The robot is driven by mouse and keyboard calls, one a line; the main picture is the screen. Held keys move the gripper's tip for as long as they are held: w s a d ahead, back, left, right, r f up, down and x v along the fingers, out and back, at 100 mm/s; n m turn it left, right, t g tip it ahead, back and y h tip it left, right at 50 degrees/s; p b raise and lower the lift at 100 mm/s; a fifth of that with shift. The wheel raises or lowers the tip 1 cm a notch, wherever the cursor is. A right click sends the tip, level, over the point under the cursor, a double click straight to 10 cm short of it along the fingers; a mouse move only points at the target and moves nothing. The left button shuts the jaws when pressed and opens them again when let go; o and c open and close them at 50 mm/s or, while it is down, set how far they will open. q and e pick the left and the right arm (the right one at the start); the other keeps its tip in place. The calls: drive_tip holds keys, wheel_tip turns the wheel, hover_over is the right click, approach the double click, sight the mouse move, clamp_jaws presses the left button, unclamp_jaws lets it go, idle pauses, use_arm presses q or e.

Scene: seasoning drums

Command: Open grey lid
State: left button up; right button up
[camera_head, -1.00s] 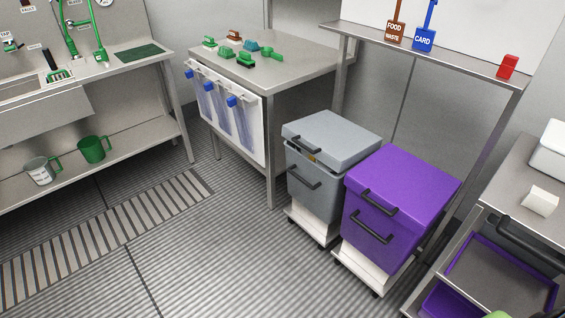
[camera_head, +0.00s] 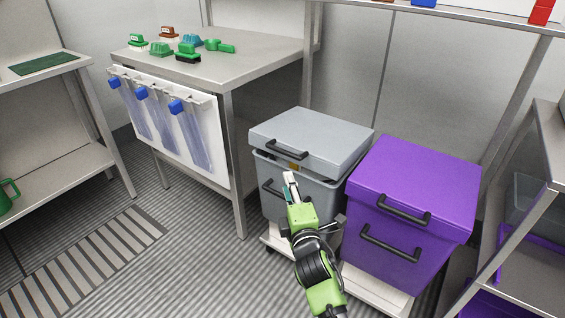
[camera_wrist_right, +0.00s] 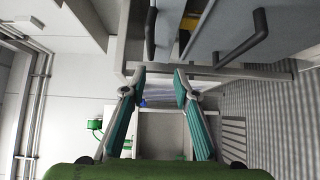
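The grey lid (camera_head: 313,134) sits on top of the grey bin (camera_head: 318,190), with a dark gap and a small yellow patch under its front edge. A black handle (camera_head: 287,149) is on the lid's front; it appears in the wrist view as the left handle (camera_wrist_right: 151,32). A second black handle on the bin body (camera_wrist_right: 240,40) is partly hidden by my gripper in the head view. My right gripper (camera_head: 290,182) is just in front of the bin, below the lid handle. In the wrist view its green-padded fingers (camera_wrist_right: 160,84) are apart and empty. My left gripper is out of view.
A purple lidded bin (camera_head: 415,195) stands close to the right of the grey bin. A steel table (camera_head: 250,62) with brushes stands at the left, and a shelving unit (camera_head: 515,190) at the right. Ribbed floor (camera_head: 195,265) is clear at the front left.

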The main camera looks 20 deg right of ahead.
sight(283, 150)
drive_tip(key=w, duration=0.2)
drive_tip(key=w+d+r+b, duration=0.1)
drive_tip(key=w, duration=0.2)
drive_tip(key=w+r+b, duration=0.1)
drive_tip(key=w, duration=0.2)
drive_tip(key=shift+w+d+r, duration=0.2)
drive_tip(key=shift+d, duration=0.05)
drive_tip(key=w, duration=0.3)
drive_tip(key=w+b, duration=0.1)
drive_tip(key=w, duration=0.1)
drive_tip(key=shift+d+r, duration=0.15)
drive_tip(key=shift+d, duration=0.15)
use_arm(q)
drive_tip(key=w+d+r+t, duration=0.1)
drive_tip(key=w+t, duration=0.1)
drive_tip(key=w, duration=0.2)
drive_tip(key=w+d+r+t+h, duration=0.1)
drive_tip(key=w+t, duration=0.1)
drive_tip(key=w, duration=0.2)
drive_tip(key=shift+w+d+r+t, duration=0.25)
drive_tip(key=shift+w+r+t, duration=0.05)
use_arm(e)
drive_tip(key=shift+w, duration=0.3)
drive_tip(key=shift+c, duration=0.4)
